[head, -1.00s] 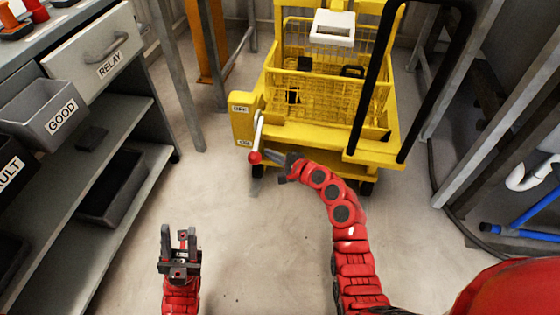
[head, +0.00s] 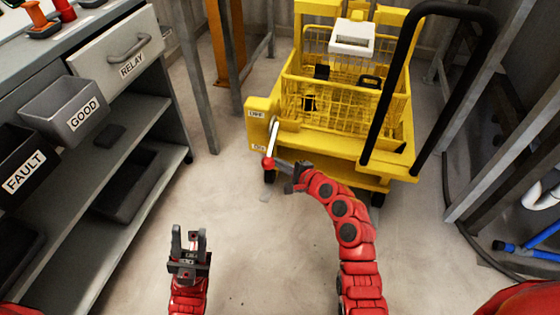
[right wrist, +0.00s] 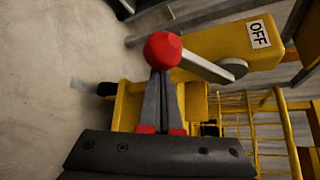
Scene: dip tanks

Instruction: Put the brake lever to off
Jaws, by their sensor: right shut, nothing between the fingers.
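The brake lever (head: 273,139) is a pale bar with a red knob (head: 268,162) on the left front of a yellow cart. It hangs down, knob low, by the lower label (head: 258,147), too small to read. In the right wrist view the OFF label (right wrist: 259,34) sits beyond the pivot, away from the knob (right wrist: 162,50). My right gripper (head: 279,164) is shut and empty, its tips at the knob; in the right wrist view the fingers (right wrist: 162,90) lie together just behind it. I cannot tell whether they touch. My left gripper (head: 189,238) is open and empty, low over the floor.
The yellow cart (head: 385,160) carries a wire basket and has a black push handle (head: 400,85). A grey shelf bench (head: 140,185) with GOOD (head: 75,112) and FAULT (head: 28,168) bins stands at the left. Metal posts and blue pipes are at the right. The floor between is clear.

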